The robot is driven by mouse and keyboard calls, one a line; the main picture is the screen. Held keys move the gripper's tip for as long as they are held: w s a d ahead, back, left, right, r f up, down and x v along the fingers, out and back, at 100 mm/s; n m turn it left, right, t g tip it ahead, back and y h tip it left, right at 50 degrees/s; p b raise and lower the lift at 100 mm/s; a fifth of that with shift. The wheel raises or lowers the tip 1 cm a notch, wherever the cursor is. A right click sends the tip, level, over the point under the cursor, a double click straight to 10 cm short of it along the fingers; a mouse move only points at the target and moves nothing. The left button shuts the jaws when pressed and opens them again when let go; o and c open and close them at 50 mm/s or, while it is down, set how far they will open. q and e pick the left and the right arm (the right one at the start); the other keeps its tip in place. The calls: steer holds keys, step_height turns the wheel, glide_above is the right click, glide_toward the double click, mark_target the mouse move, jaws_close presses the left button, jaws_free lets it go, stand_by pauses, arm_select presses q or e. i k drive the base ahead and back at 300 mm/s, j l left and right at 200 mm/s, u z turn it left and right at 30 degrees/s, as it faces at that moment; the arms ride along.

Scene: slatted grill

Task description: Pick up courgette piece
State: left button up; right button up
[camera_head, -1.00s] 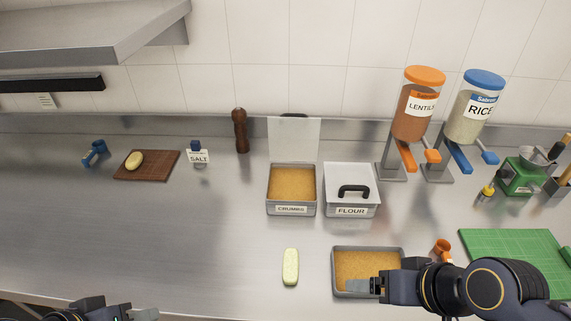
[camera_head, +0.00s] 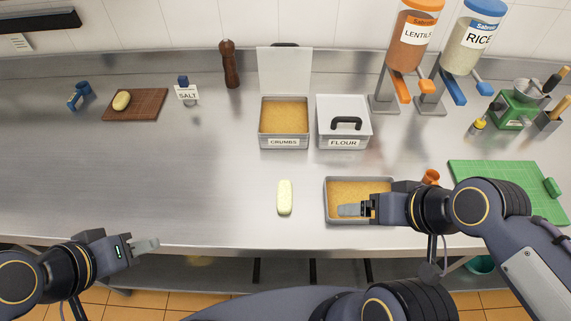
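A pale yellow-green courgette piece (camera_head: 284,197) lies lengthwise on the steel counter, left of the front crumb tray (camera_head: 327,206). Another pale oblong piece (camera_head: 121,100) lies on the brown board (camera_head: 148,104) at the back left; I cannot tell what it is. My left gripper (camera_head: 147,246) is near the counter's front edge, well left of the courgette piece and apart from it. It holds nothing that I can see. My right gripper (camera_head: 352,209) is over the front crumb tray, right of the courgette piece. Its fingers overlap from this angle, so the gap is hidden.
An open crumbs container (camera_head: 284,143) and a lidded flour container (camera_head: 344,142) stand behind. Lentil (camera_head: 411,38) and rice (camera_head: 468,45) dispensers stand at the back right. A green board (camera_head: 500,178) lies at the right. The counter left of the courgette piece is clear.

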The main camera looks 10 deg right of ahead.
mark_target(284, 194)
steer(key=j+z, duration=0.35)
steer(key=j, duration=0.2)
steer(key=j+z, duration=0.35)
steer(key=j, duration=0.15)
steer(key=k+j+z, duration=0.2)
steer(key=j+z, duration=0.15)
steer(key=j, duration=0.15)
